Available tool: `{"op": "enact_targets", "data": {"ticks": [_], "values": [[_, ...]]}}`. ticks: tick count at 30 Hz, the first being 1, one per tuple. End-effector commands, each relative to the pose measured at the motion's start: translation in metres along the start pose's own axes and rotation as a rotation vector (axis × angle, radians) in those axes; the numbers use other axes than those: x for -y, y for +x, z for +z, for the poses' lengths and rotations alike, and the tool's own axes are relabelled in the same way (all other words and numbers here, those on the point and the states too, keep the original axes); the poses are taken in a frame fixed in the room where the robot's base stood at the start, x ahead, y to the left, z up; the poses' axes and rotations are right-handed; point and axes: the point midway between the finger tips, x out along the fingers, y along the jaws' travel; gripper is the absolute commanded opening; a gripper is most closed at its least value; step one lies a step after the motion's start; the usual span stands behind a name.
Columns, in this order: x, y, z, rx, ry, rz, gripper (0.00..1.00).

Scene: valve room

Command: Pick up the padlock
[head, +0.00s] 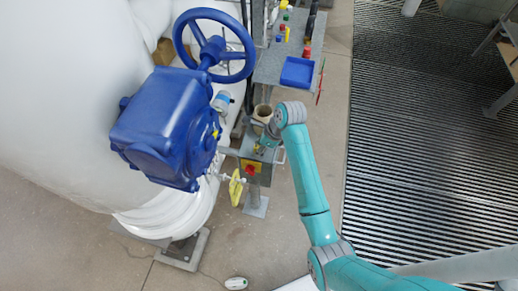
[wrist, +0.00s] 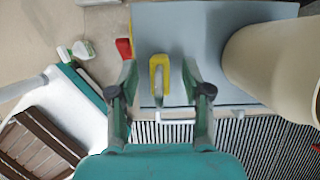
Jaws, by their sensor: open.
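The padlock (wrist: 159,70) is yellow with a greyish part toward me and lies on a grey-blue surface in the wrist view. My gripper (wrist: 160,75) is open, with one finger on each side of the padlock and a gap showing on both sides. In the head view my gripper (head: 262,147) points down over the small stand beside the blue valve. There the padlock is too small and too covered by the gripper to make out clearly.
A beige cylinder (wrist: 278,65) stands close to the right finger; it also shows in the head view (head: 262,113). A red part (wrist: 124,48) is near the left finger. A blue valve (head: 170,125) with a handwheel stands left. A blue tray (head: 297,72) lies on a bench behind.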

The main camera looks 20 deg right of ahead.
Motion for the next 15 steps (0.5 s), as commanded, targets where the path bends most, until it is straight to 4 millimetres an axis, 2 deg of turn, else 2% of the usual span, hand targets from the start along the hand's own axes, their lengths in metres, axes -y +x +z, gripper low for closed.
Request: {"op": "enact_targets", "data": {"ticks": [3,10,15], "values": [[0.0001,0.0073,-0.0001,0.000,0.000,-0.001,0.49],[0.0001,0.0082,-0.0001,0.001,0.000,-0.001,0.49],[0.0001,0.0081,-0.0001,0.001,0.000,-0.001,0.06]]}}
